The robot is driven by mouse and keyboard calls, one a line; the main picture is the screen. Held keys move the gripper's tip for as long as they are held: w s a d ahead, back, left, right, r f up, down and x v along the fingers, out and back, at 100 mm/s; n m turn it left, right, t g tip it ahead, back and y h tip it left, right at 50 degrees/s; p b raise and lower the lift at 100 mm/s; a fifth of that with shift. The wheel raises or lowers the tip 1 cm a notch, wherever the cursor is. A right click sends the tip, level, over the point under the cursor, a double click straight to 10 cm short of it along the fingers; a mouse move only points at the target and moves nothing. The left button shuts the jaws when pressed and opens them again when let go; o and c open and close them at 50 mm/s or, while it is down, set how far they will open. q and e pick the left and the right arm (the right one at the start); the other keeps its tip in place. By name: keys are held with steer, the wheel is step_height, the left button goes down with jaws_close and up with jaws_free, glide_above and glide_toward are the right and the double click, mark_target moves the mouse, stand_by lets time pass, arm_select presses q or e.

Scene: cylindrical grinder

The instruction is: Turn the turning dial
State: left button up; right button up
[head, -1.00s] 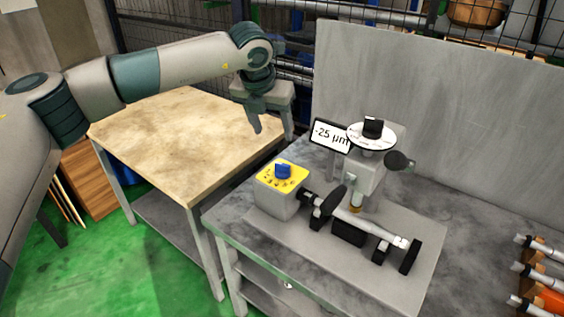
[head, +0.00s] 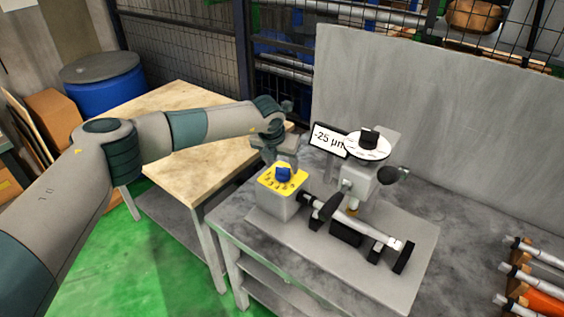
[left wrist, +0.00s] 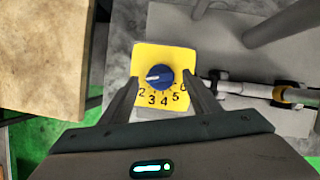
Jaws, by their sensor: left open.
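The turning dial (head: 283,174) is a blue knob on the yellow, numbered top of a grey box (head: 279,206) at the left end of the grinder. In the left wrist view the dial (left wrist: 159,77) has a white pointer line aimed left, a little above the 2. I see no contact with the knob. My right gripper is not in view.
The grinder (head: 352,210) with its white disc (head: 367,145) and a "-25 µm" display (head: 329,140) stands right of the dial. A wooden-topped table (head: 195,170) is at left. Several rollers (head: 535,275) lie at far right. A grey panel (head: 440,120) stands behind.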

arm_select(q)
steer(key=shift+x, duration=0.9)
steer(key=c, duration=1.1)
steer(key=shift+o, duration=0.2)
